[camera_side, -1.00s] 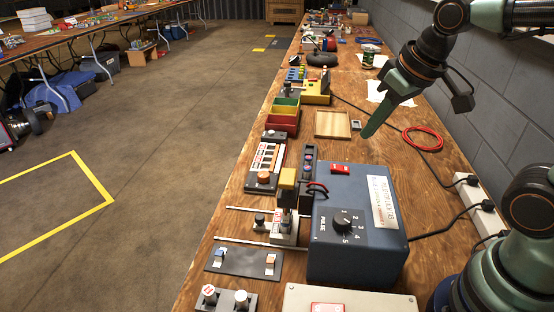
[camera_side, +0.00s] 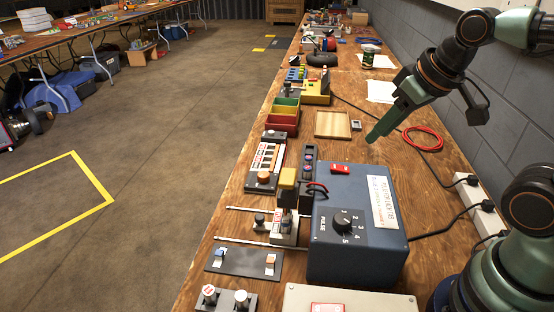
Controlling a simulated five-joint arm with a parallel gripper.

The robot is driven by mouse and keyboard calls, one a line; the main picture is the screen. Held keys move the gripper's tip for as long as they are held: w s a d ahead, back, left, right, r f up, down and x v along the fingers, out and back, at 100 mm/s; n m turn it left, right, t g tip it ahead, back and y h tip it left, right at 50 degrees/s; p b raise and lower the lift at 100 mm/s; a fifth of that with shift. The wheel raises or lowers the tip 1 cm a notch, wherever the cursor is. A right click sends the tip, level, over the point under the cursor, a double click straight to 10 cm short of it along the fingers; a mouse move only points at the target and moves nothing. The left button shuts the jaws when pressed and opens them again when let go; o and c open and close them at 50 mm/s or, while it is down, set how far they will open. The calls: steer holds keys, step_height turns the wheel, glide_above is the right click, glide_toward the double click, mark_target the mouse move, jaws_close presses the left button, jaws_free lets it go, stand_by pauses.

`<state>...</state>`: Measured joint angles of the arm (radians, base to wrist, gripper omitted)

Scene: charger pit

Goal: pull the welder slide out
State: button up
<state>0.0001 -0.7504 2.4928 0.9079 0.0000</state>
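The welder is a blue-grey box (camera_side: 352,250) with a black dial, a red switch and a white label, standing on the wooden bench. On its left side is the welding head with a yellow block (camera_side: 288,178) on top. Below the head, the slide (camera_side: 282,230), a light carriage with a small black knob (camera_side: 259,220), sits on two thin metal rails (camera_side: 236,241) that stick out to the left. My gripper (camera_side: 373,137) hangs in the air behind and above the welder box, pointing down, well apart from the slide. Its fingers look close together, but a gap cannot be made out.
A dark plate (camera_side: 243,262) with two small pieces lies in front of the rails. A keypad-like device (camera_side: 265,166), red and green bins (camera_side: 284,118), a wooden tray (camera_side: 332,124) and a red cable coil (camera_side: 423,139) lie farther back. A power strip (camera_side: 482,205) runs along the right.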

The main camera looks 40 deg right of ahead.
steer(key=w+a+r+g, duration=0.2)
steer(key=w+a+r, duration=0.3)
steer(key=w+r, duration=0.25)
steer(key=g, duration=0.4)
glide_above(259, 216)
step_height(259, 216, down, 3)
step_height(259, 216, down, 28)
steer(key=shift+s+r, duration=0.1)
steer(key=shift+r, duration=0.1)
steer(key=shift+c, duration=0.4)
jaws_close()
steer(key=shift+r, duration=0.1)
stand_by(1.1)
